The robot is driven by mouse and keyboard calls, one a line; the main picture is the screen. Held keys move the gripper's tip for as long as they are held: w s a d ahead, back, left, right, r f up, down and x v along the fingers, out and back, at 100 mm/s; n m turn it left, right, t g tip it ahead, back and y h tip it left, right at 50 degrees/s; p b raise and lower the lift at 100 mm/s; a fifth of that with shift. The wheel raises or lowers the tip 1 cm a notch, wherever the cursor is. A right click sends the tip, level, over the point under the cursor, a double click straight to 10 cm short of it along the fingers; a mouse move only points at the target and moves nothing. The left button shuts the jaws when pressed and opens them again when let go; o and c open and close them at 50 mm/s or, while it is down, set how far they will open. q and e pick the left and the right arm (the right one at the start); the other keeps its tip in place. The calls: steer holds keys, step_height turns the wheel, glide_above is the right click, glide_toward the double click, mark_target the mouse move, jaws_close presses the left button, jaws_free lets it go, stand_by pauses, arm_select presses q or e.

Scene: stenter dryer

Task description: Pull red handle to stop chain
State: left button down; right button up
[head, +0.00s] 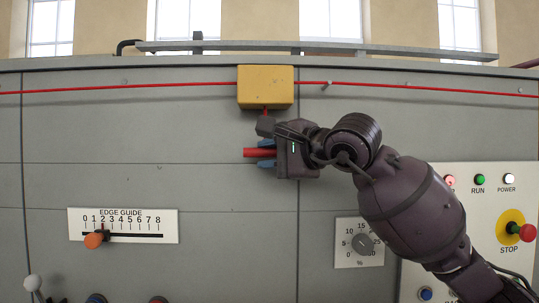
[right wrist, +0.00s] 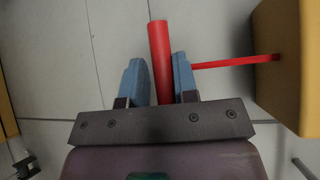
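The red handle (head: 250,153) is a short bar lying level below the yellow box (head: 265,87). It hangs from the box by a thin red cord, which shows in the right wrist view (right wrist: 235,62). My right gripper (head: 266,154) is around the handle, one blue finger above it and one below. In the right wrist view the handle (right wrist: 160,60) stands between the fingers, close to the right finger, with a narrow gap at the left one. The gripper looks open a little wider than the handle. My left gripper is not in view.
A red line (head: 420,90) runs along the grey machine panel (head: 130,140) to the yellow box. An edge guide scale (head: 123,225) sits lower left, a dial plate (head: 360,242) lower middle. A control panel with a red STOP button (head: 527,232) is at right.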

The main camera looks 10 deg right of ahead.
steer(key=o, duration=0.3)
steer(key=shift+f, duration=0.1)
steer(key=v, duration=1)
steer(key=shift+s+d+b, duration=0.3)
